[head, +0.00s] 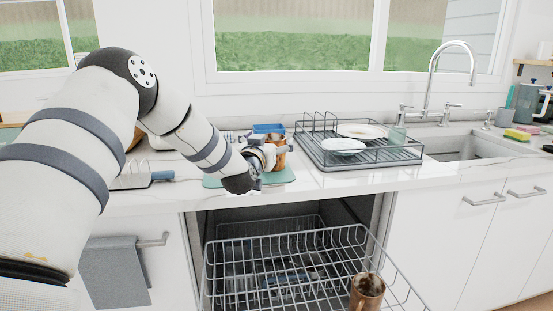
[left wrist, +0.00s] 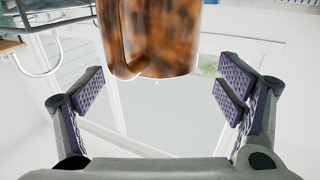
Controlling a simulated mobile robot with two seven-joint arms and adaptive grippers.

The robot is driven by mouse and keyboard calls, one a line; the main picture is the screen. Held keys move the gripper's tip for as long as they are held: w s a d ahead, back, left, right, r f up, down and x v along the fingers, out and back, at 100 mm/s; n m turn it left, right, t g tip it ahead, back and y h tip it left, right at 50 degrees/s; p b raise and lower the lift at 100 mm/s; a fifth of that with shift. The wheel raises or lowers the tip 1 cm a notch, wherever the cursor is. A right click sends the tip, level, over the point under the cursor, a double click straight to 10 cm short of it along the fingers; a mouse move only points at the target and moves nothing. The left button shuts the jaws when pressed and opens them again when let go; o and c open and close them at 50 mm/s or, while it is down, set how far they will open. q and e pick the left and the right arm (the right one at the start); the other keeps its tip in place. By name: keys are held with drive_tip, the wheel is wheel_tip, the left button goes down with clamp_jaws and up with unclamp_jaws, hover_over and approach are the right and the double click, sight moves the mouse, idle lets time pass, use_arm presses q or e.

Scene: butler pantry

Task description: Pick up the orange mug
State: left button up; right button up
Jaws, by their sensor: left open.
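An orange-brown mottled mug (head: 277,141) stands on the counter, at the green mat, partly hidden by my left gripper (head: 279,151). In the left wrist view the mug (left wrist: 165,35) fills the top centre, with its handle on the left side; its upper part in that picture is cut off. My left gripper (left wrist: 160,90) is open, its two padded fingers apart with empty space between them. The mug lies beyond the fingers, and neither finger visibly touches it. A second brown mug (head: 368,288) sits in the dishwasher rack. My right gripper is not in view.
A dish rack (head: 385,157) with white plates stands just right of the mug. A blue container (head: 268,128) is behind it. The green mat (head: 281,177) lies under the gripper. The open dishwasher's pulled-out wire rack (head: 300,245) is below the counter. A sink (head: 470,147) is at right.

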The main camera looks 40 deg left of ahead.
sight(272, 138)
use_arm(q)
drive_tip(key=w, duration=0.1)
drive_tip(key=w+a+f, duration=0.1)
drive_tip(key=shift+w+a+b, duration=0.3)
drive_tip(key=shift+w+b, duration=0.05)
drive_tip(key=shift+w, duration=0.05)
drive_tip(key=shift+w+a+r, duration=0.15)
drive_tip(key=shift+w, duration=0.1)
drive_tip(key=shift+r, duration=0.2)
drive_tip(key=c, duration=2)
